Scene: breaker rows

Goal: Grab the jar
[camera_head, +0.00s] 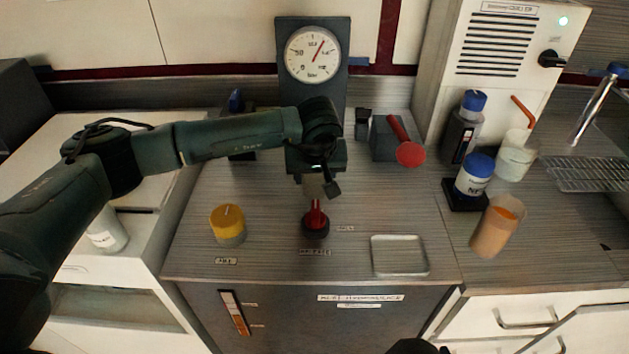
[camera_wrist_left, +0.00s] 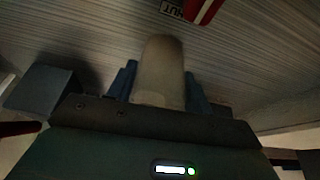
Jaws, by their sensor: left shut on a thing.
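My left gripper (camera_head: 316,186) is above the middle of the grey bench, just behind the red-handled knob. In the left wrist view its two blue fingers (camera_wrist_left: 162,90) are on both sides of a dull beige cylinder (camera_wrist_left: 160,68), which looks like the jar, and are shut on it. In the head view the gripper and wrist mostly hide this jar. Whether it touches the bench I cannot tell.
The red-handled knob (camera_head: 316,224) is close in front. A yellow-topped knob (camera_head: 228,223) is left, a shallow metal tray (camera_head: 399,255) right. A pressure gauge (camera_head: 313,54) and a red-handled grey block (camera_head: 392,140) stand behind. Bottles and an orange-brown cup (camera_head: 496,228) are at right.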

